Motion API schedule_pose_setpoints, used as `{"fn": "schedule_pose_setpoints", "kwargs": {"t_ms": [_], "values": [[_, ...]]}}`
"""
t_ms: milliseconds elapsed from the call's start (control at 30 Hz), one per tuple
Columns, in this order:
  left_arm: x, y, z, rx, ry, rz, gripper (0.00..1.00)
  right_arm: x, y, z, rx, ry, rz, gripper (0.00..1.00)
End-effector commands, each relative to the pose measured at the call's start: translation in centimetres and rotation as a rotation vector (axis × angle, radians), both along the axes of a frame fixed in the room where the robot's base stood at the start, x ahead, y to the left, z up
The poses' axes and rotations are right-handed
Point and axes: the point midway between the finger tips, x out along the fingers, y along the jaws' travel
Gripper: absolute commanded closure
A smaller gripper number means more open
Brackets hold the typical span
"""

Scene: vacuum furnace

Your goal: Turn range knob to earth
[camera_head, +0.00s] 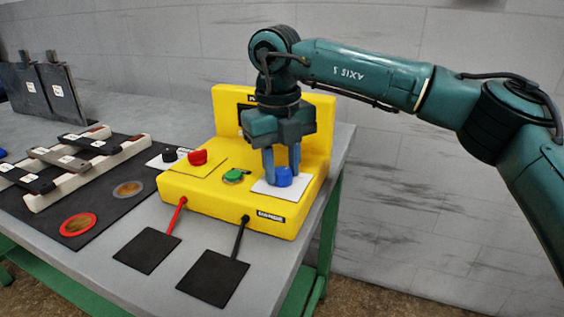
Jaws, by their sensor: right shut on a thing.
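A yellow instrument box (190,193) with an upright back panel stands on the grey table. A blue knob (283,178) sits on a white plate (262,188) at the right of its top. My right gripper (282,166) points down from above, its two fingers around the blue knob and shut on it. A red knob (197,157) and a black knob (169,155) sit at the left on another white plate, and a green part (235,175) lies between. Any markings around the blue knob are too small to read. My left gripper is not in view.
Red and black leads run from the box to two black pads (147,250), (213,278) in front. At left, a dark mat (110,215) holds discs and white rails with labelled bars. Dark plates (62,95) stand behind. The table's right edge is close to the box.

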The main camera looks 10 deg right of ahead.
Motion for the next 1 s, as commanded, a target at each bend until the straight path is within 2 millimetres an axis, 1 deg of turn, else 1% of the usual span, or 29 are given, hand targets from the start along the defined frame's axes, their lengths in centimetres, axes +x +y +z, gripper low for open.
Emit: {"fn": "schedule_pose_setpoints", "kwargs": {"t_ms": [300,767,800,1000], "values": [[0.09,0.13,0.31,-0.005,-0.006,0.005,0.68,0.03,0.02,-0.01,0.0,0.0,-0.093,0.91],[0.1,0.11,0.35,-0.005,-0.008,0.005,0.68,0.04,0.0,-0.03,0.0,-0.001,-0.106,0.91],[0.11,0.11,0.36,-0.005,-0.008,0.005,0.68,0.04,0.0,-0.02,0.0,-0.001,-0.106,0.67],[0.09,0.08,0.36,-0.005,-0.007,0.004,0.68,0.03,0.0,-0.02,0.0,-0.001,-0.105,0.51]]}}
